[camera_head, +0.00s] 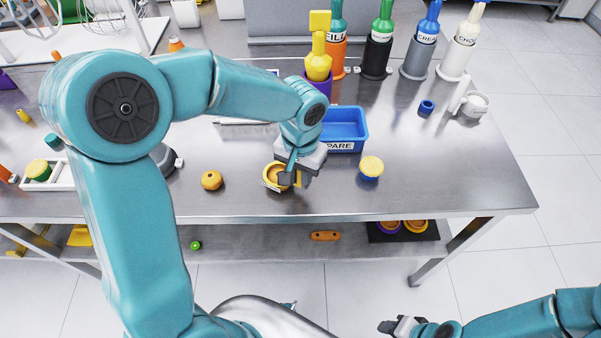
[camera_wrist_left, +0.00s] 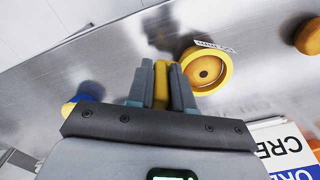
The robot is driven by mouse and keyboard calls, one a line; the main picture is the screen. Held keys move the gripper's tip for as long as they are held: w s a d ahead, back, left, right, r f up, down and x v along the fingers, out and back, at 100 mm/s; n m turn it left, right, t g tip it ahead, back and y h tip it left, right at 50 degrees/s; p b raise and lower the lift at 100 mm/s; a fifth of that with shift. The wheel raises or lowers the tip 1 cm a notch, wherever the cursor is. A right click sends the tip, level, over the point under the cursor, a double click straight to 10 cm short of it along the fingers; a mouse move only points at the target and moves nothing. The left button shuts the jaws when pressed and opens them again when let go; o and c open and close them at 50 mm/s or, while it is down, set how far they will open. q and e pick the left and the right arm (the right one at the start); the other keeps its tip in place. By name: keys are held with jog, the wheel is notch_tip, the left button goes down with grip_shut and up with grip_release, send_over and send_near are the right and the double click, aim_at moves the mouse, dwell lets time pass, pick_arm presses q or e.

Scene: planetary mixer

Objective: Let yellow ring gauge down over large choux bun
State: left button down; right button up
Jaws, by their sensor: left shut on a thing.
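The yellow ring gauge (camera_head: 271,184) is held low over the table near its front edge. My left gripper (camera_head: 291,179) is shut on its yellow tab (camera_wrist_left: 163,70). In the left wrist view the ring (camera_wrist_left: 224,75) surrounds a golden bun (camera_wrist_left: 204,72) with a dark spot in its middle. I cannot tell whether the ring is above the bun or down around it. My right gripper (camera_head: 402,326) is at the bottom edge, away from the table, and its jaws are unclear.
Another golden bun (camera_head: 212,180) sits left of the ring. A yellow-topped blue piece (camera_head: 370,168) stands to its right. A blue bin (camera_head: 343,129) and a purple cup (camera_head: 318,84) with a yellow tool are behind. Bottles line the back. The front right tabletop is clear.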

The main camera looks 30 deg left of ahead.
pick_arm(q)
jog(key=shift+r, duration=0.1)
dwell(0.4)
jog(key=shift+r+p, duration=0.8)
jog(key=shift+r, duration=0.1)
jog(key=shift+f+b, duration=0.95)
jog(key=shift+f, duration=0.1)
dwell(0.7)
jog(key=shift+r, duration=0.15)
dwell(0.4)
jog(key=shift+r+p, duration=3.1)
jog(key=shift+r, duration=0.85)
jog(key=shift+w+f, duration=0.1)
jog(key=shift+f, duration=0.05)
